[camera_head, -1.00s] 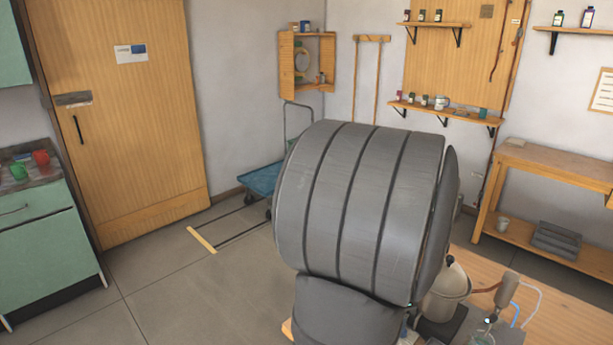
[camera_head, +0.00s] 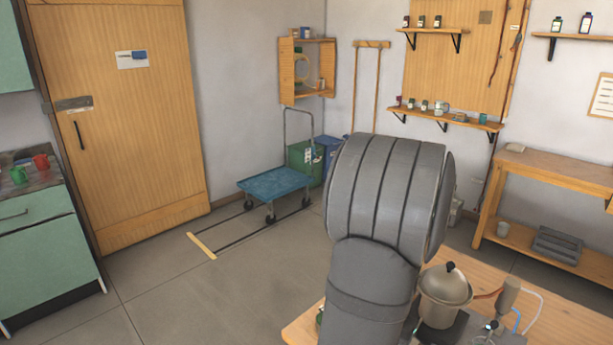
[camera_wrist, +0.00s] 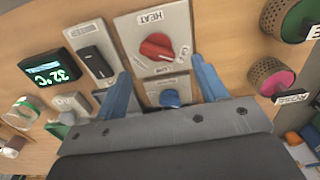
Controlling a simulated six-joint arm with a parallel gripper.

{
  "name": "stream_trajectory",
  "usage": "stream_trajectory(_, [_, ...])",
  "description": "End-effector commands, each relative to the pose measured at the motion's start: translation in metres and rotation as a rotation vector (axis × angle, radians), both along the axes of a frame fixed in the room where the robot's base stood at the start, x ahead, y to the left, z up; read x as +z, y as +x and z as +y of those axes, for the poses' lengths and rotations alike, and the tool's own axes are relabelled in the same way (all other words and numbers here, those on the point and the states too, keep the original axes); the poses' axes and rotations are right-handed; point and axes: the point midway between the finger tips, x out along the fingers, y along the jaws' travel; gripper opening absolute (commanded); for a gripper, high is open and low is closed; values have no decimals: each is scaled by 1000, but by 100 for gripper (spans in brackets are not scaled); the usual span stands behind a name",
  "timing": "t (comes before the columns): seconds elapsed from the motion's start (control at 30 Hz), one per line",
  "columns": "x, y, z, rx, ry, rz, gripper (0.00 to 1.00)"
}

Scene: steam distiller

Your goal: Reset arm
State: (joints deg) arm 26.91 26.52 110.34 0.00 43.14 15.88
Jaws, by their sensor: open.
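My gripper (camera_wrist: 163,92) shows in the wrist view with its two blue fingers spread apart and nothing between them. A panel with a red knob (camera_wrist: 157,47) marked HEAT lies beyond the fingertips. A smaller panel with a blue knob (camera_wrist: 170,97) shows between the fingers. In the head view my grey arm stands in front of the wooden table (camera_head: 560,322), and my gripper is hidden there.
A metal pot (camera_head: 442,300) with tubing stands on the table close to the right of my arm. In the wrist view, round holders with a green top (camera_wrist: 296,16) and a pink top (camera_wrist: 278,80) are at right. A blue cart (camera_head: 275,184) stands on the floor behind.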

Motion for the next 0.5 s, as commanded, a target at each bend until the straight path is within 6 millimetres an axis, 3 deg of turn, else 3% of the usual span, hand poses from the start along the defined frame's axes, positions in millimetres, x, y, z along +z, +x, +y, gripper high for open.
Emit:
stream_trajectory(0.2, [-25,-4,2,116,1,1,65])
stream_trajectory(0.5, [-32,-5,2,159,0,0,65])
